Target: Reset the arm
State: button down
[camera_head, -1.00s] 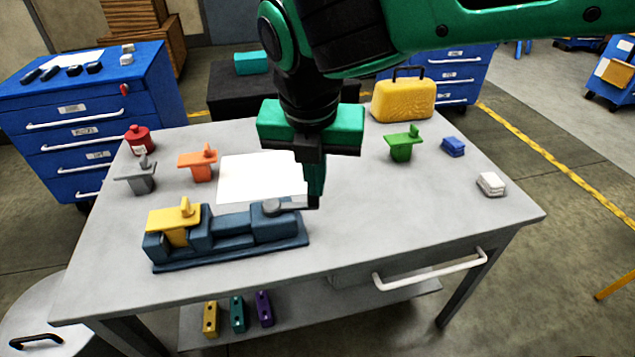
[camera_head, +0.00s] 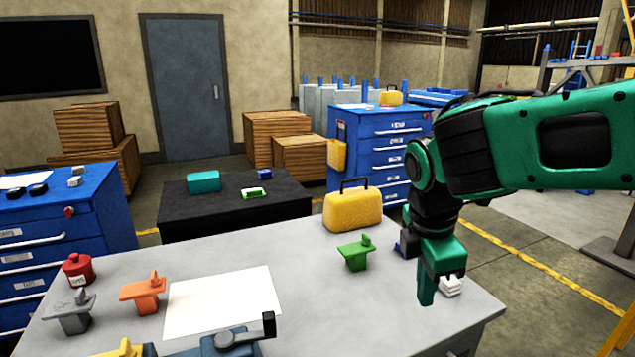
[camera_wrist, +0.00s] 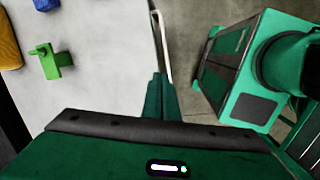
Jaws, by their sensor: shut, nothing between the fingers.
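My gripper (camera_head: 428,290) hangs over the right end of the grey table (camera_head: 330,310), fingers pointing down, close to a white block (camera_head: 450,287). It is shut with nothing between the fingers. In the wrist view my gripper (camera_wrist: 160,82) shows its fingers together near the table's edge. Whether the fingertips touch the table cannot be told. My arm reaches in from the right. A blue block (camera_head: 402,245) is partly hidden behind my wrist.
A green part (camera_head: 355,252) and a yellow case (camera_head: 352,208) stand left of my gripper. An orange part (camera_head: 143,292), a grey part (camera_head: 70,310), a red can (camera_head: 78,269), a white sheet (camera_head: 222,302) and a dark blue fixture (camera_head: 225,344) are further left.

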jog(key=s+d+f+m+g, duration=0.1)
jog(key=s+d+m, duration=0.2)
jog(key=d+m, duration=0.4)
jog(key=s+d+f+m, duration=0.1)
jog(key=s+d+m, duration=0.3)
jog(key=d+m, duration=0.3)
jog(key=s+d+f+m+y, duration=0.1)
jog(key=s+d+f+m, duration=0.2)
jog(key=s+d+m, duration=0.5)
jog(key=s+m, duration=0.2)
jog(key=m, duration=0.1)
jog(key=shift+s+f+g+y, duration=0.2)
jog(key=shift+f+g+y, duration=0.1)
jog(key=shift+f, duration=0.1)
jog(key=shift+w+f, duration=0.25)
jog(key=shift+w, duration=0.35)
